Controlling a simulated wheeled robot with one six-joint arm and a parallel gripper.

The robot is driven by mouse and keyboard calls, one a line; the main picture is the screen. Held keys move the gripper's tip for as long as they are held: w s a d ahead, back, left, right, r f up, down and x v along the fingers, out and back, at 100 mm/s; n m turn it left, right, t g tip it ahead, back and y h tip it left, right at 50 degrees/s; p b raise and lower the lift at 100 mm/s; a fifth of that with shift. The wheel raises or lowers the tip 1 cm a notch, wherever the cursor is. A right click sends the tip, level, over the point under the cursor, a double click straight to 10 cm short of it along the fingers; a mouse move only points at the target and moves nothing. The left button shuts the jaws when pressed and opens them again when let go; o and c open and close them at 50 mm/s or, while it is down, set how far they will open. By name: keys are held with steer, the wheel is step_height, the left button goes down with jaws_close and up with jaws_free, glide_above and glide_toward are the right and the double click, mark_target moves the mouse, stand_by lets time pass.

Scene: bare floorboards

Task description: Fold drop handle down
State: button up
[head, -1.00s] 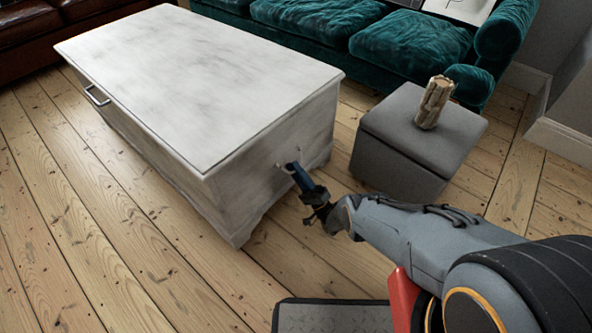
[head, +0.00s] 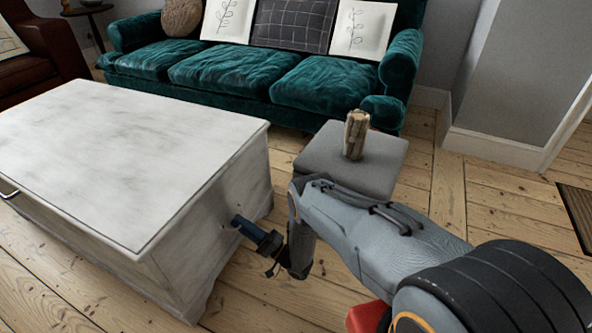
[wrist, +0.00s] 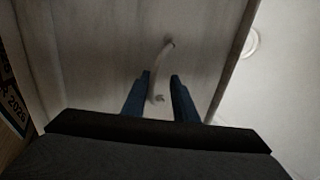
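The drop handle (wrist: 163,66) is a thin, pale, curved bar on the end panel of the whitewashed wooden chest (head: 120,150). In the wrist view it runs at a slant from upper right down between the two blue fingers of my gripper (wrist: 160,76). The fingers are apart, with a gap beside the bar. It passes close to the left finger; I cannot tell if they touch. In the head view my gripper (head: 237,221) points left at the chest's end panel, and the handle there is hidden or too small to make out.
A grey ottoman (head: 320,160) with a bundle of wood (head: 355,135) on it stands behind my arm. A green sofa (head: 240,75) is at the back. Another metal handle (head: 8,189) is on the chest's long side. Floorboards (head: 450,195) are clear at right.

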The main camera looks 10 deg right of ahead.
steer(key=shift+w+d+r+g+h+b, duration=0.15)
steer(key=shift+g+h+b, duration=0.55)
steer(key=shift+b, duration=4.25)
steer(key=b, duration=0.2)
steer(key=shift+r+b, duration=0.2)
steer(key=shift+b, duration=0.2)
steer(key=shift+s+d+r+h+b, duration=0.15)
steer(key=shift+s+h+b, duration=0.25)
steer(key=shift+b, duration=0.55)
steer(key=shift+s+r+g+h+p, duration=0.15)
steer(key=shift+r+g+h+p, duration=0.2)
steer(key=shift+r+g+h, duration=0.25)
steer(key=s+d+r+g+h+p, duration=0.2)
steer(key=s+d+p, duration=0.3)
steer(key=d, duration=0.2)
steer(key=d+r+n+h+p, duration=0.1)
steer(key=d+r+h+p, duration=0.2)
steer(key=r+p, duration=0.2)
steer(key=d+r+n+g+h+p, duration=0.1)
steer(key=d+r+n+h+p, duration=0.1)
steer(key=r, duration=0.8)
steer(key=d+r+n+g+h+p, duration=0.1)
steer(key=d+r+n+h+p, duration=0.1)
steer(key=d+r+h+p, duration=0.2)
steer(key=shift+d+r+h+p, duration=0.4)
steer(key=shift+d+r+p, duration=0.35)
steer(key=shift+r+p, duration=1.4)
